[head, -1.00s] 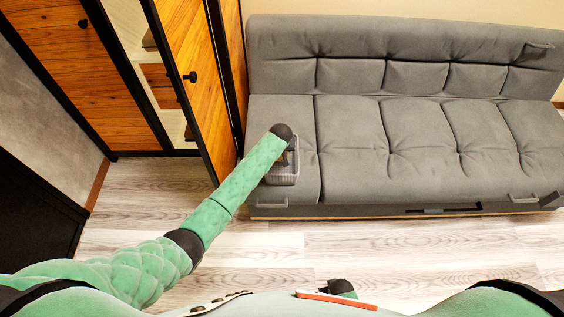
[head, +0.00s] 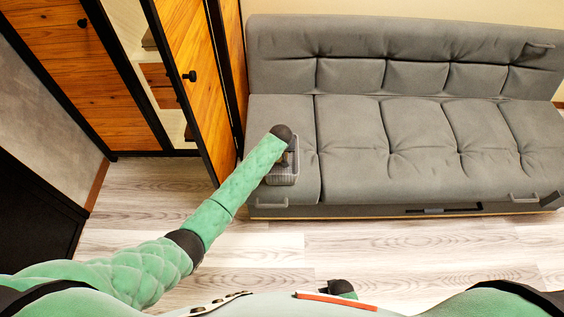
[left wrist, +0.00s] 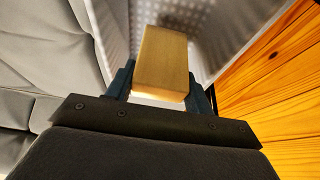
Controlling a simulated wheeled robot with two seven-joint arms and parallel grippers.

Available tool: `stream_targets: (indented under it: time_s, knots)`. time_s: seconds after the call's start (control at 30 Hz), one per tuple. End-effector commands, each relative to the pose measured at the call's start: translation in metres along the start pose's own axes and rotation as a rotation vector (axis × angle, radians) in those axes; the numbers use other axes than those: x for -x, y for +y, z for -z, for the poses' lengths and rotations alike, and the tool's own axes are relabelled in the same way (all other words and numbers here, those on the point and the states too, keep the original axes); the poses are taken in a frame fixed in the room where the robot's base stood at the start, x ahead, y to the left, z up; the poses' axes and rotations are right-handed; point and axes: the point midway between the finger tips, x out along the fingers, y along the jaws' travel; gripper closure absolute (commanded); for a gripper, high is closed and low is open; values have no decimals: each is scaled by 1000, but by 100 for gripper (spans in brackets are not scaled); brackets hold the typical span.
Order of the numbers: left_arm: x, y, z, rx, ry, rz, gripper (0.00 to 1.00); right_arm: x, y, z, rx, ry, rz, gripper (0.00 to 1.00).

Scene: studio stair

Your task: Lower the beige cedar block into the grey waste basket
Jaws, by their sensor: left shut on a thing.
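The beige cedar block (left wrist: 162,62) is between the fingers of my left gripper (left wrist: 161,90) in the left wrist view. The gripper is shut on it. The grey waste basket (left wrist: 232,28) surrounds the far end of the block in that view, with pale dotted walls on both sides. In the head view the basket (head: 283,178) stands on the left end of the sofa seat. My left gripper (head: 287,157) is over the basket there, partly hidden by my forearm. How deep the block sits in the basket is unclear. My right gripper's fingers do not show.
A grey sofa (head: 420,140) fills the right of the head view. An open wooden cabinet door (head: 190,75) stands close to the left of the basket. The pale wood floor (head: 400,245) in front is clear.

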Motion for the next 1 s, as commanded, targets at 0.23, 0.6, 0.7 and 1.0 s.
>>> stream_targets:
  time_s: [0.23,0.6,0.7,1.0]
  knots:
    - [-3,0,-1,0,0,0,71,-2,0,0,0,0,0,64]
    - [-7,0,-3,0,0,0,71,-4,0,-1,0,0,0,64]
    - [-8,0,-3,0,0,0,71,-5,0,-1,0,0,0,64]
    - [-12,0,-5,0,0,0,71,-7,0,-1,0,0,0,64]
